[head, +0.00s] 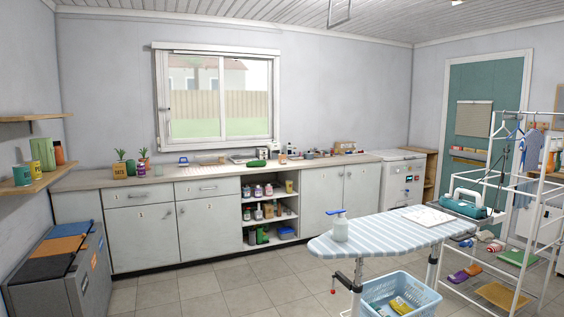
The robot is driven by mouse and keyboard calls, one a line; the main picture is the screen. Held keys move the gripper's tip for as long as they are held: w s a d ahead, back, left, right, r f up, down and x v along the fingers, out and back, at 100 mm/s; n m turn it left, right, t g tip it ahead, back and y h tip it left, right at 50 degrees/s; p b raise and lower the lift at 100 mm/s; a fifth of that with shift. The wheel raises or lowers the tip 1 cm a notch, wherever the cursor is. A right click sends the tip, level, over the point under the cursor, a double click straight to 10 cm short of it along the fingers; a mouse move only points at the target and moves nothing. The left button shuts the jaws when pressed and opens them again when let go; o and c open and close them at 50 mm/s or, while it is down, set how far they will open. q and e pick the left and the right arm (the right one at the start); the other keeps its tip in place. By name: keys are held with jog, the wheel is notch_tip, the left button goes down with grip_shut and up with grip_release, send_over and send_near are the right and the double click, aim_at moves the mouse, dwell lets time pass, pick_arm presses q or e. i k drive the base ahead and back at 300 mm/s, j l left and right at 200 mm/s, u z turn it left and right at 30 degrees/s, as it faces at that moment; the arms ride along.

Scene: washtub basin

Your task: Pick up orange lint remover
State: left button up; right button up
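I cannot pick out the orange lint remover with certainty. Several small items stand on the long counter (100,181) under the window, and a small orange-looking item (283,159) is among them, too small to identify. An orange item (473,269) lies on the low shelf of the white rack at the right, beside a purple item (458,277); it looks more like footwear. Neither of my grippers shows in the head view.
A striped ironing board (378,236) with a spray bottle (340,227) stands at front right, above a blue basket (432,299). A white rack (493,180) stands at the right. A sorting bin (50,290) is at lower left. The tiled floor (215,290) between is clear.

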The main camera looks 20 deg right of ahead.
aim_at(282, 157)
jog(key=i+l+z, duration=0.1)
jog(key=i, duration=0.25)
jog(key=i+l+z, duration=0.1)
jog(key=i+l, duration=0.15)
jog(key=i, duration=0.65)
jog(key=i+l+u, duration=0.15)
jog(key=i, duration=0.5)
jog(key=i+l, duration=0.1)
jog(key=i, duration=0.5)
jog(key=i+z, duration=0.15)
jog(key=i, duration=0.3)
jog(key=i+j+z, duration=0.15)
jog(key=i, duration=0.35)
jog(key=i+z, duration=0.1)
jog(key=i, duration=0.35)
jog(key=i+j+z, duration=0.15)
jog(key=i, duration=0.3)
jog(key=i+l+z, duration=0.15)
jog(key=i+z, duration=0.55)
jog(key=i, duration=0.2)
jog(key=i+j+z, duration=0.1)
jog(key=i+z, duration=0.3)
jog(key=i+l+u, duration=0.4)
jog(key=i, duration=0.15)
jog(key=i+l+u, duration=0.8)
jog(key=i+l, duration=0.15)
jog(key=l, duration=0.2)
jog(key=i+l+u, duration=0.25)
jog(key=i+l, duration=0.2)
